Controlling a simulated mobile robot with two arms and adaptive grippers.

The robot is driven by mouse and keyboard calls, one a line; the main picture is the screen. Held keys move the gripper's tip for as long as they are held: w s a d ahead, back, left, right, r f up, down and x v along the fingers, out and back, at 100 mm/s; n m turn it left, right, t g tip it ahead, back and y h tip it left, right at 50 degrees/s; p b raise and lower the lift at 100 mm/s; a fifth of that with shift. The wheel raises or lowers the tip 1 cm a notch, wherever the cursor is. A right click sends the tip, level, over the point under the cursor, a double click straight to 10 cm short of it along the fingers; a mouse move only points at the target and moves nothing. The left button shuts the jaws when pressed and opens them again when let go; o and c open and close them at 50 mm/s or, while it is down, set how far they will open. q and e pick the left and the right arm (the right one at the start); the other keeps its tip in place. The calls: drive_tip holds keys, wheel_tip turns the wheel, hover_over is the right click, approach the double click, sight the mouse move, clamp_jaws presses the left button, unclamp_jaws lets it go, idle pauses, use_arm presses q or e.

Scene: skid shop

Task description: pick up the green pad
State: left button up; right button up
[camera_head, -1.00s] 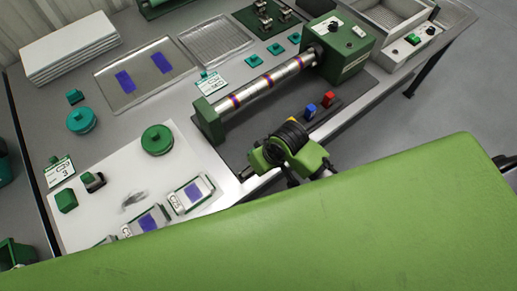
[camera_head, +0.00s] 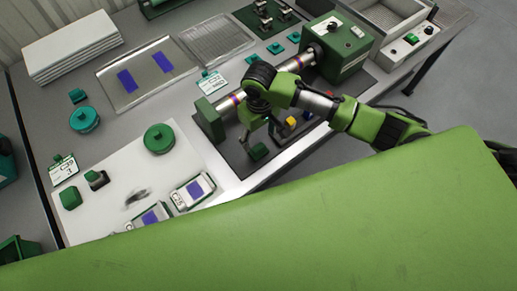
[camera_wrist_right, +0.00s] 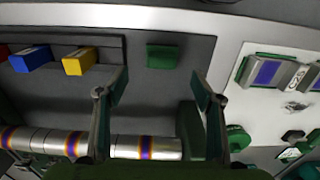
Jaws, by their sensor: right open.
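The green pad (camera_wrist_right: 163,56) is a small dark-green block on the dark mat. It lies beside the yellow block in the right wrist view. In the head view the pad (camera_head: 258,152) shows near the mat's front edge, just below my right gripper (camera_head: 261,128). In the wrist view my right gripper (camera_wrist_right: 160,90) is open and empty, its two fingers apart on either side of the pad's line. The pad appears ahead of the fingertips, apart from them. My left gripper is not in view.
A yellow block (camera_wrist_right: 79,62) and a blue block (camera_wrist_right: 32,60) stand in a row near the pad. A banded metal shaft (camera_wrist_right: 147,148) runs close by, with a green end support (camera_head: 209,118). A white sheet (camera_head: 112,190) holds a round green knob (camera_head: 158,139) and framed pieces.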

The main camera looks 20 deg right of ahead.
sight(259, 147)
wheel_tip(259, 147, down, 8)
drive_tip(key=shift+a+f+p, duration=0.1)
drive_tip(key=shift+f+p, duration=0.05)
drive_tip(key=shift+p, duration=0.55)
drive_tip(key=c, duration=1.2)
